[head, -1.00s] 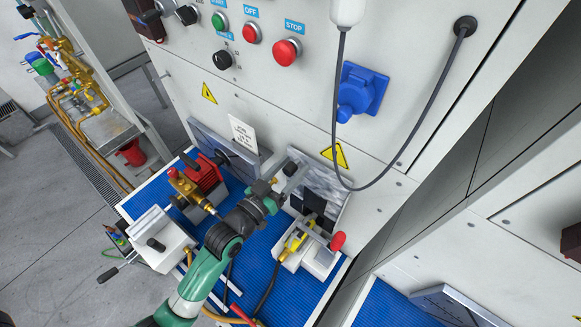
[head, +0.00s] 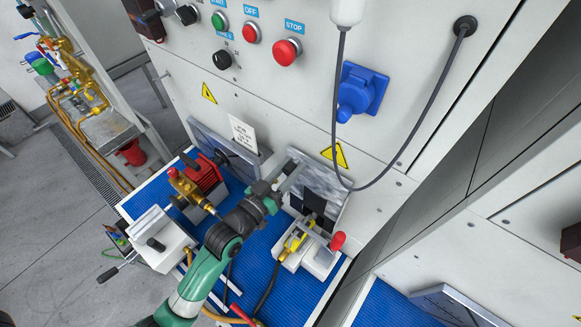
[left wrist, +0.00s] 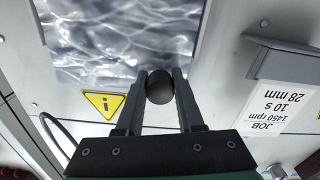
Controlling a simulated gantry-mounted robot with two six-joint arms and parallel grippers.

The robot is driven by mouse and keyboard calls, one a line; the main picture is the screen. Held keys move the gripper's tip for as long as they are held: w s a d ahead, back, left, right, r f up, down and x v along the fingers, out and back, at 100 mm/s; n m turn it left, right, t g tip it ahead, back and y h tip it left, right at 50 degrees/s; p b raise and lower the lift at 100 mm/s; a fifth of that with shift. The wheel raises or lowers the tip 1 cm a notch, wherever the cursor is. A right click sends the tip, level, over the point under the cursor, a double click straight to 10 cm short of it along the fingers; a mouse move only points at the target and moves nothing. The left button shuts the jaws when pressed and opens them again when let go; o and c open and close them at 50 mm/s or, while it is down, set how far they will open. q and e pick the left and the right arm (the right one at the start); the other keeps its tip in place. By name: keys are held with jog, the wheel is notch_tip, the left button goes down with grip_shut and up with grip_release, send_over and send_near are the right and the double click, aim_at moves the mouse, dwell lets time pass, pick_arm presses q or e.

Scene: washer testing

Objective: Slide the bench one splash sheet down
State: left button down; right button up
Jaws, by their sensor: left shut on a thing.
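The splash sheet (head: 322,180) is a clear, rippled-looking panel standing at the back of the blue-matted bench (head: 262,240), against the white cabinet. It also shows in the left wrist view (left wrist: 115,35), at the upper left. My left gripper (head: 287,172) is at the left upper edge of the sheet. In the left wrist view its fingers (left wrist: 160,88) are shut on a round black knob (left wrist: 160,92). How the knob joins the sheet is hidden. My right gripper is in neither view.
A white clamp fixture with a red handle (head: 337,241) stands below the sheet. A red-and-brass pump unit (head: 196,183) and a grey vise (head: 165,245) stand left. A cable (head: 425,125) hangs in front of the cabinet. Another bench is at lower right.

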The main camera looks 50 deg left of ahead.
aim_at(298, 185)
pick_arm(q)
jog(key=shift+f, duration=0.1)
dwell(0.6)
notch_tip(298, 185, down, 13)
jog(key=b, duration=1)
jog(key=shift+r, duration=0.2)
jog(key=c, duration=0.8)
grip_release()
jog(key=shift+c, duration=0.2)
jog(key=o, duration=0.3)
jog(key=shift+r, duration=0.1)
